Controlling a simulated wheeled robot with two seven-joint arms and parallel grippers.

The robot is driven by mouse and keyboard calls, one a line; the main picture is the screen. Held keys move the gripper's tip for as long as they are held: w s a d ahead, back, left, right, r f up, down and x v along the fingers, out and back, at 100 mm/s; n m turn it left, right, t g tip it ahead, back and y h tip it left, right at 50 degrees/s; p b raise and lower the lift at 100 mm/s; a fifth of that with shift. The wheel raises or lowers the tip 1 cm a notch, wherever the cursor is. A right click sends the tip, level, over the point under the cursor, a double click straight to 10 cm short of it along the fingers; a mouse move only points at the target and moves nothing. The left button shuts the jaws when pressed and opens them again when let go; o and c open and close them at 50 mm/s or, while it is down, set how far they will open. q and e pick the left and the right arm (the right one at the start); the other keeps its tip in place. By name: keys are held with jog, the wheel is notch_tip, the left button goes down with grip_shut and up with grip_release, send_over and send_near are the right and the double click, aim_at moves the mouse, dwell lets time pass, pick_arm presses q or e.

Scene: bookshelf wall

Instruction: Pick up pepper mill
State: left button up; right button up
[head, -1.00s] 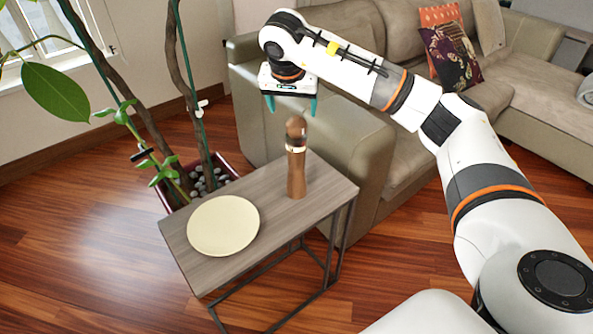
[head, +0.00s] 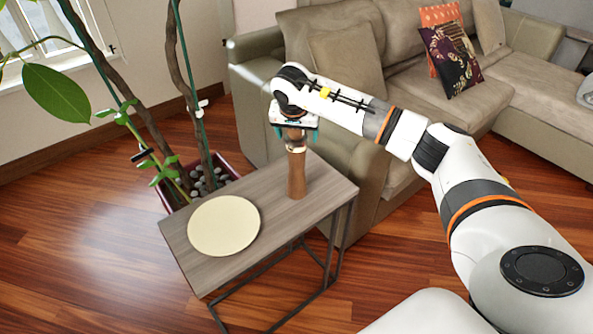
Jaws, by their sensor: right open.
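The brown wooden pepper mill (head: 297,176) stands upright on the small grey-brown side table (head: 270,222), near its back right part. My right gripper (head: 296,138) points down at the mill's top. Its two teal fingers are open, one on each side of the mill's upper part. The mill's very top is hidden by the gripper. I cannot tell if the fingers touch it. My left gripper is not in view.
A round cream plate (head: 224,226) lies on the table left of the mill. A potted plant (head: 205,180) stands behind the table at left. A beige sofa (head: 345,150) is close behind and right of the table.

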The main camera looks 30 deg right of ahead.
jog(key=shift+c, duration=0.4)
grip_shut()
jog(key=shift+r, duration=0.1)
jog(key=shift+r, duration=0.1)
